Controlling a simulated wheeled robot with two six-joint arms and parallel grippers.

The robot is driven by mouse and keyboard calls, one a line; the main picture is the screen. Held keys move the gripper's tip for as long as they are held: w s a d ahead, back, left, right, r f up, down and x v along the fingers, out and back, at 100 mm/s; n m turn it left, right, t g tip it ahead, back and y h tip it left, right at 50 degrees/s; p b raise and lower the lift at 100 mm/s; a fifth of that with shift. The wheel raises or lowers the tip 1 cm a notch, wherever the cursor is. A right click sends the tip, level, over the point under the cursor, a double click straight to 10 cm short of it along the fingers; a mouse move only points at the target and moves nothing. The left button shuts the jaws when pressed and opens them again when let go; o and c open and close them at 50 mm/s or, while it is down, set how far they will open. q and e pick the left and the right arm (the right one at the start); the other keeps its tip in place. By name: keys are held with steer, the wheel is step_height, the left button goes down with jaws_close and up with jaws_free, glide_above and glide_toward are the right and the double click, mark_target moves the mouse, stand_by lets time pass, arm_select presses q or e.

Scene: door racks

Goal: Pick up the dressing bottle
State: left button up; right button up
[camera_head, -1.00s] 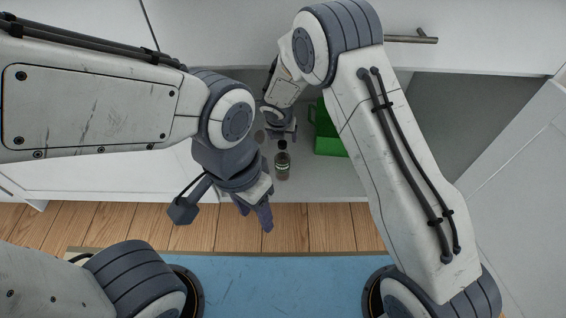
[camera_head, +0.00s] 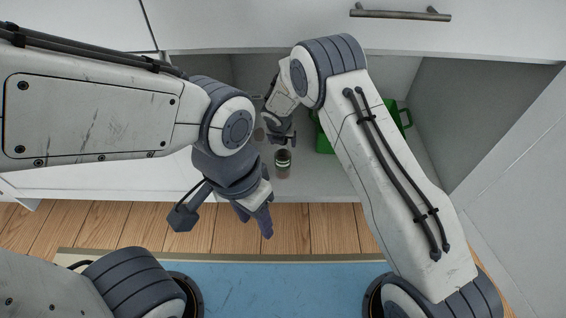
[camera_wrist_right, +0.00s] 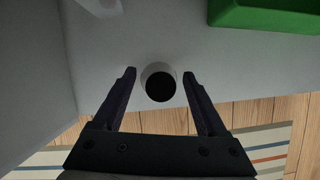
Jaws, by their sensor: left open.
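The dressing bottle (camera_head: 283,165) stands upright on the cabinet floor near its front edge, dark with a pale label band; its top is hidden by my right gripper in the head view. In the right wrist view a dark round top inside a pale rim (camera_wrist_right: 160,86), apparently the bottle from above, sits between the fingers. My right gripper (camera_head: 281,138) is over the bottle's top. It shows open in the right wrist view (camera_wrist_right: 160,74), with a gap on both sides. My left gripper (camera_head: 254,216) is open and empty, in front of the cabinet, left of the bottle.
A green container (camera_head: 323,138) stands right of the bottle, partly behind my right arm. A drawer front with a bar handle (camera_head: 400,14) overhangs the open cabinet. White side panels bound the space. Wooden floor (camera_head: 310,228) and a blue mat (camera_head: 280,285) lie in front.

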jaws_close()
stand_by(1.3)
